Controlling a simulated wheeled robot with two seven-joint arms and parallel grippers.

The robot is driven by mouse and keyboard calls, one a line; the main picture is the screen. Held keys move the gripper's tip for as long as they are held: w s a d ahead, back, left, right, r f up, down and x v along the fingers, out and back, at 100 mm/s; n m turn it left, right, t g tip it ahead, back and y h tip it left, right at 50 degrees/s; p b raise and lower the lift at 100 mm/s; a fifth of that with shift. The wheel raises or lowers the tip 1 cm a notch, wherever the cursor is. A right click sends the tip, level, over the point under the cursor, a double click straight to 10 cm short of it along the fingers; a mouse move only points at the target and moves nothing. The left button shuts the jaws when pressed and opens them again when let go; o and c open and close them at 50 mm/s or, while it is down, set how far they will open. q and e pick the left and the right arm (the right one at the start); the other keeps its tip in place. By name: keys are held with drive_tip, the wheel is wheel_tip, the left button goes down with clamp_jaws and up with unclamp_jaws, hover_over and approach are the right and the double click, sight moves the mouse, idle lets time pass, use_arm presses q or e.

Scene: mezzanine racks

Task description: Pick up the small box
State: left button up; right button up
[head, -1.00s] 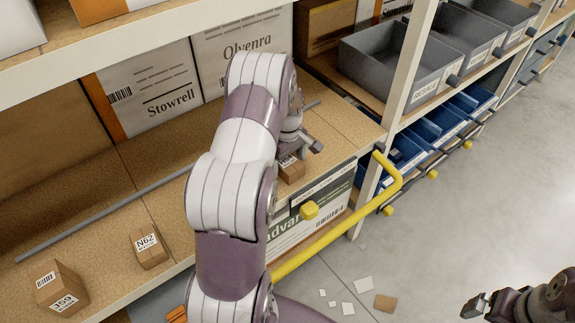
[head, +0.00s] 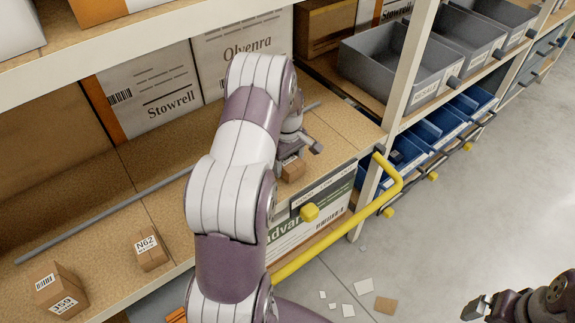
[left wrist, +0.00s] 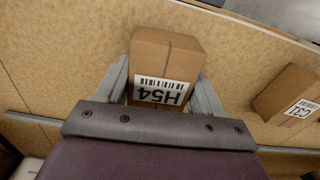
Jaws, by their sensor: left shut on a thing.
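A small brown cardboard box with a white label reading H54 (left wrist: 165,60) sits between the two fingers of my left gripper (left wrist: 165,85) in the left wrist view. The fingers press on its two sides. In the head view the same box (head: 292,170) shows beneath my left gripper (head: 302,148), near the shelf's front edge; my arm hides part of it. I cannot tell whether it touches the shelf board. My right gripper (head: 476,306) is at the lower right, over the floor and away from the boxes; its opening is unclear.
Other small boxes stand on the shelf: N62 (head: 150,252), J59 (head: 61,290) and C31 (left wrist: 290,92). Large cartons (head: 150,85) stand behind. A white upright (head: 408,75) and a yellow rail (head: 340,240) are to the right. Scraps (head: 364,285) lie on the floor.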

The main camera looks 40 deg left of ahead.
sight(290, 161)
use_arm(q)
drive_tip(key=r, duration=0.1)
drive_tip(key=d+r, duration=0.1)
drive_tip(key=r, duration=0.1)
drive_tip(key=s+d+r+p, duration=0.2)
drive_tip(key=s+d+r, duration=0.1)
drive_tip(key=d, duration=0.9)
drive_tip(key=s+d+r+p, duration=0.2)
drive_tip(key=s+d+r, duration=0.1)
drive_tip(key=d, duration=0.8)
drive_tip(key=s+d+r+p, duration=0.2)
drive_tip(key=s+d+r, duration=0.1)
drive_tip(key=d, duration=0.9)
drive_tip(key=shift+d+r, duration=0.2)
drive_tip(key=shift+d, duration=0.1)
